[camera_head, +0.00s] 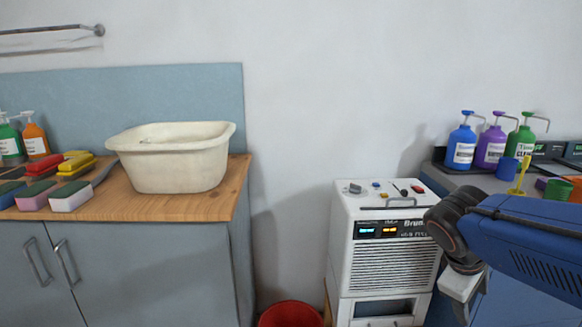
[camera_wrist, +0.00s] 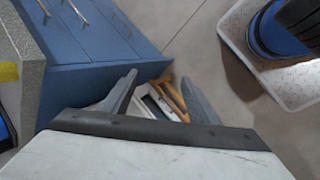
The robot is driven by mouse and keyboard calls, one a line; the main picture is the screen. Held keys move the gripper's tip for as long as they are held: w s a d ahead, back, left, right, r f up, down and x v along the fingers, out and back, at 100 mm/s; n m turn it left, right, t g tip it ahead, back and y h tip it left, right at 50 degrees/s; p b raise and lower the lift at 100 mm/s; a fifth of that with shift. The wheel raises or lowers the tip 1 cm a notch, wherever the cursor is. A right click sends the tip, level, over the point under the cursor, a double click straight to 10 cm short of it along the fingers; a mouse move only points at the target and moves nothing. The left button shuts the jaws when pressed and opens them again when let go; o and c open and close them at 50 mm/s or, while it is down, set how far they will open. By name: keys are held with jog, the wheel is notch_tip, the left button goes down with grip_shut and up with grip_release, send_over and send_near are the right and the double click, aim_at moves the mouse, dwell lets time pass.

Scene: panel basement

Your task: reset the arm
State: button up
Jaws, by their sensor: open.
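My arm (camera_head: 525,235) reaches in from the right edge in the head view, in front of the right counter and beside the white machine. A white and orange thing (camera_wrist: 165,102) shows beyond the gap, lower down and apart from the fingers.
A white machine (camera_head: 390,262) with small items on top stands in the middle. A wooden counter (camera_head: 200,205) at left holds a cream basin (camera_head: 178,162) and sponges. A red bucket (camera_head: 290,315) stands between. Pump bottles (camera_head: 492,145) stand on the right counter. Blue drawers (camera_wrist: 105,75) are close by.

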jog(key=s+a+f+m+t+y, duration=0.2)
jog(key=s+a+m+y, duration=0.3)
jog(key=s+a+m, duration=0.1)
jog(key=a+m, duration=0.1)
jog(key=a, duration=0.1)
jog(key=shift+s+a+t, duration=0.2)
jog(key=shift+a+t, duration=0.1)
jog(key=shift+t, duration=0.1)
